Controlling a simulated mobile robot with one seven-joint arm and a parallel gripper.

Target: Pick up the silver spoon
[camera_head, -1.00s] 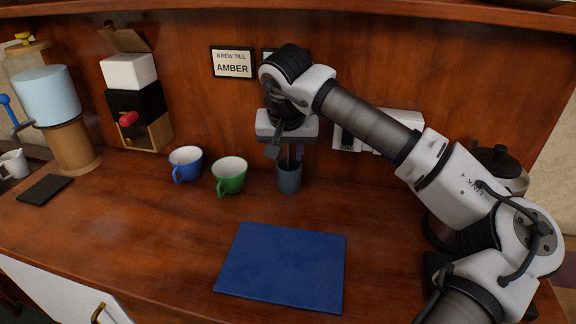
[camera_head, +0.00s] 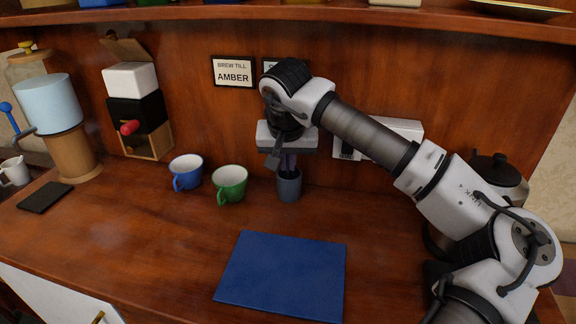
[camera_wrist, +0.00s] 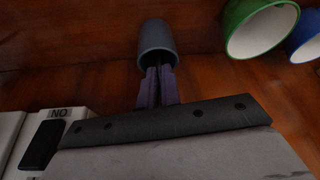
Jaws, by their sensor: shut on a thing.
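A grey cylindrical cup (camera_head: 289,187) stands on the wooden counter near the back panel. It also shows at the top of the wrist view (camera_wrist: 157,37). My gripper (camera_head: 288,168) points down over it, with its fingertips at the cup's mouth. In the wrist view, the dark purplish fingers (camera_wrist: 157,75) lie close together, with a thin strip between them. The gripper is shut on this thin thing, which I take to be the silver spoon. Most of the spoon is hidden by the fingers and the cup.
A green mug (camera_head: 229,185) and a blue mug (camera_head: 185,172) stand left of the cup. A blue mat (camera_head: 281,277) lies in front, with bare counter around it. A dark pot (camera_head: 497,172) stands at the right, behind my arm. A wooden shelf edge (camera_head: 350,14) runs above.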

